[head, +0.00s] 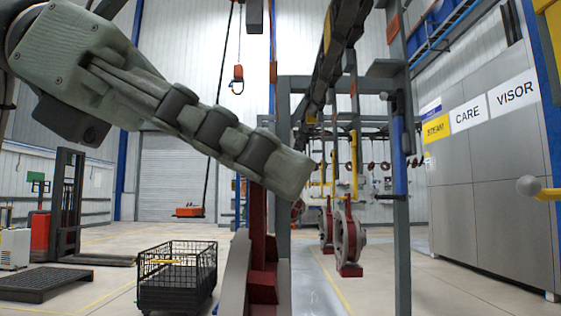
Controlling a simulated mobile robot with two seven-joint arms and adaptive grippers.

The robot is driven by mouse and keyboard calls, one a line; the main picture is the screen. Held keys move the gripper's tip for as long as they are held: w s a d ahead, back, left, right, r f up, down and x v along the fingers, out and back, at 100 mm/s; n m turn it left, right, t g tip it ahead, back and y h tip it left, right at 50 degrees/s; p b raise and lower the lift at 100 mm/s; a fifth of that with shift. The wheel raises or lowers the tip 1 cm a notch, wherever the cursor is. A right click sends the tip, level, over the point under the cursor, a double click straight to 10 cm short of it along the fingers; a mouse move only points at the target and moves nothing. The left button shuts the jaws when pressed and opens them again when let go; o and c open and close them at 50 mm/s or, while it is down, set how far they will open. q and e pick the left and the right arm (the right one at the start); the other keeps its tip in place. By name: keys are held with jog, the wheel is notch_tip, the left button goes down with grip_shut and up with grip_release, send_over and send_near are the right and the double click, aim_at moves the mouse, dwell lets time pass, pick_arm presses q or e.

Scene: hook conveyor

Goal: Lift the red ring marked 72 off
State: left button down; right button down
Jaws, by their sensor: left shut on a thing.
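My left gripper (290,172) reaches in from the upper left, close to the camera, its fingers pointing right and down. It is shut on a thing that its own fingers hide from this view. A small reddish part (297,210) shows just below the fingertips; I cannot tell whether it is held or hangs farther back. Red-and-grey round pieces (348,240) (327,228) hang beyond the gripper below the overhead conveyor (338,45). No number 72 can be read on anything. My right gripper is not in view.
A grey post (401,190) with a blue cylinder (398,155) stands right of the hanging pieces. A yellow rod with a pale knob (530,186) juts in from the right. A black wire cart (178,275) stands on the floor at left. Grey cabinets (490,200) line the right.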

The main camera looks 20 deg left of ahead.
pick_arm(q)
jog(key=s+a+b, duration=0.2)
jog(key=s+a, duration=0.1)
jog(key=a, duration=0.7)
jog(key=shift+s, duration=0.3)
dwell(0.5)
jog(key=shift+d, duration=0.1)
